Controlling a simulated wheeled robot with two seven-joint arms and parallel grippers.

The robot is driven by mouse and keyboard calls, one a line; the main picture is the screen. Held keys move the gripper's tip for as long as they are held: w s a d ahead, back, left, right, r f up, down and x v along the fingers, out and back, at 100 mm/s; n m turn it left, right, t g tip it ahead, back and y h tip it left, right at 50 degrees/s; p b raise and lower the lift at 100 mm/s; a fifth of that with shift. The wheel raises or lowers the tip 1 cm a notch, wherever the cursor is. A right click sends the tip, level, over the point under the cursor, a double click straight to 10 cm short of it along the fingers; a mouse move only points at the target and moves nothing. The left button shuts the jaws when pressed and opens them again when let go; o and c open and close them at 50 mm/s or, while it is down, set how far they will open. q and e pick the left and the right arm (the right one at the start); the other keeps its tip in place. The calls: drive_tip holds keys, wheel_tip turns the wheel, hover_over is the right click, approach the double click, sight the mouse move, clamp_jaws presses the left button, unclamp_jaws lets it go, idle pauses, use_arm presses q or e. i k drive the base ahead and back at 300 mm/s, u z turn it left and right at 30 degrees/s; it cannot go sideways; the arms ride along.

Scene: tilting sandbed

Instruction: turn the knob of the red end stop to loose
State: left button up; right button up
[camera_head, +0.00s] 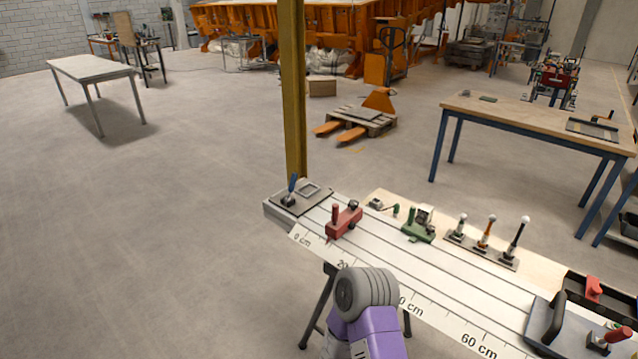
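The red end stop (344,222) sits on the grooved white bench (395,236), near its left end, between the 0 and 20 cm marks of the scale. A red upright post (335,213) rises from its left part. A small dark knob (353,205) shows at its back right; its setting is too small to read. Neither of my grippers shows. A purple and grey part of one of my arms rises from the bottom edge in front of the bench, and its hand is not visible.
A green stop (418,228) and a stand of several upright tools (483,245) stand right of the red stop. A plate with a blue-tipped lever (291,193) lies at the bench's left end. A grey tray with a black handle (560,315) is at the right. A yellow post (293,90) rises behind.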

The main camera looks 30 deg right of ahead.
sight(354, 205)
drive_tip(key=z, duration=0.5)
drive_tip(key=i, duration=1.05)
drive_tip(key=z, duration=0.7)
